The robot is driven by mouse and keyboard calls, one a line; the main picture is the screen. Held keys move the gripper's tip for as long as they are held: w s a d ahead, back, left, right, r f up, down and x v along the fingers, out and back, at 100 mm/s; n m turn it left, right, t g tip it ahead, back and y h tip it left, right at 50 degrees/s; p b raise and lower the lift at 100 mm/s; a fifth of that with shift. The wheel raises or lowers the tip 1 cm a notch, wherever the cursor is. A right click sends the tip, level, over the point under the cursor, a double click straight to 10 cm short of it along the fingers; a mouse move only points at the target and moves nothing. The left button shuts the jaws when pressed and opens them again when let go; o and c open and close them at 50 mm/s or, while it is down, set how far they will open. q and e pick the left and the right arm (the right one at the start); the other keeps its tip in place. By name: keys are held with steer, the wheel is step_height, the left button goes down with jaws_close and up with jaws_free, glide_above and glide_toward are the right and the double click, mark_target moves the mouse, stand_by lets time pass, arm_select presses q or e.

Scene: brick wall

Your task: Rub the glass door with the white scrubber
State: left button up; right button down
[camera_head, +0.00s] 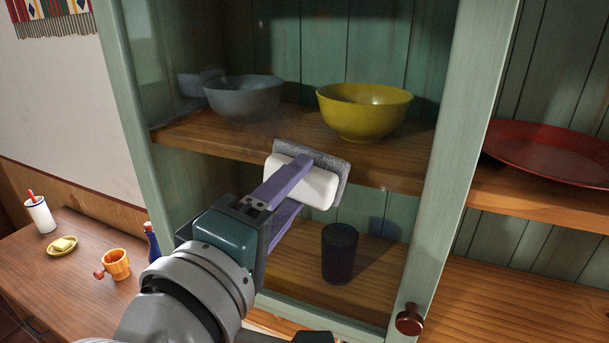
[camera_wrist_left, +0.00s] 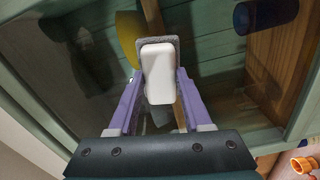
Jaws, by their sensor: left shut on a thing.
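The white scrubber (camera_head: 304,182) has a white grip and a grey pad. My left gripper (camera_head: 290,187) is shut on its white grip, with the purple fingers on either side of it. In the left wrist view the scrubber (camera_wrist_left: 158,75) sits between the fingertips of my left gripper (camera_wrist_left: 160,88), the grey pad facing away. The glass door (camera_head: 440,200) has a green frame and stands in front of the shelves. The pad is at or very close to the glass; I cannot tell whether it touches.
Behind the glass are a grey bowl (camera_head: 245,97), a yellow bowl (camera_head: 364,112) and a dark cup (camera_head: 339,253). A red plate (camera_head: 555,153) lies on the shelf at right. A round door knob (camera_head: 409,319) sits low on the frame. An orange mug (camera_head: 116,264) stands on the left counter.

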arm_select(q)
steer(key=shift+w+a+r+b, duration=0.1)
steer(key=shift+w+a+b, duration=0.4)
steer(key=shift+a, duration=1)
steer(key=shift+w+a+f+b, duration=0.1)
steer(key=shift+w+a+b, duration=0.15)
steer(key=shift+w+a, duration=0.85)
steer(key=shift+w+a+r+b, duration=0.1)
steer(key=shift+a+b, duration=0.3)
steer(key=shift+a, duration=1.5)
step_height(320, 180, up, 2)
steer(key=shift+r+p, duration=0.2)
steer(key=shift+p, duration=0.95)
steer(key=shift+s+d+p, duration=0.2)
steer(key=shift+d+p, duration=0.1)
steer(key=shift+d, duration=0.2)
steer(key=shift+s+d+p, duration=0.2)
steer(key=shift+d+p, duration=0.05)
steer(key=shift+d, duration=0.2)
steer(key=s+d+p, duration=0.2)
steer(key=d, duration=0.5)
steer(key=shift+s+d, duration=0.2)
steer(key=shift+s, duration=0.1)
